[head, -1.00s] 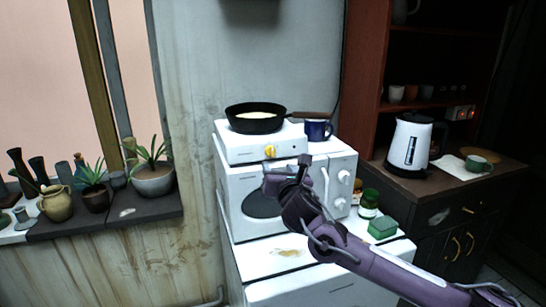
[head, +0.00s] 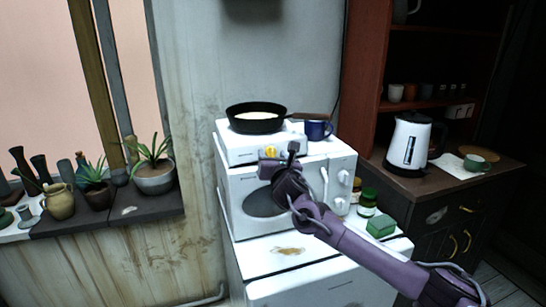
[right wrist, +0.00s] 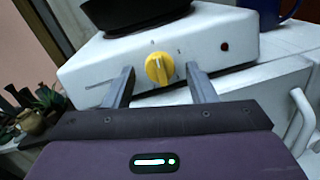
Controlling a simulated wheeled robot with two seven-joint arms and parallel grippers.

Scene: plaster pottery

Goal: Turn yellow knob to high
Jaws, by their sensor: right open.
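The yellow knob (head: 270,151) is on the front of a small white hot plate (head: 235,151), which stands on a white microwave. In the right wrist view the yellow knob (right wrist: 159,68) shows its raised grip bar about upright, between small marks on the panel. My right gripper (head: 279,155) is open, just in front of the knob. In the right wrist view its two fingers (right wrist: 160,84) stand apart on either side of the knob, with visible space to each. Whether the tips reach the panel cannot be told. My left gripper is not in view.
A black frying pan (head: 256,122) with pale contents sits on the hot plate. A blue mug (head: 318,129) stands right of it on the microwave (head: 235,185). Green-lidded jars (head: 367,206) and a green box (head: 380,226) are below right. A kettle (head: 410,142) is farther right.

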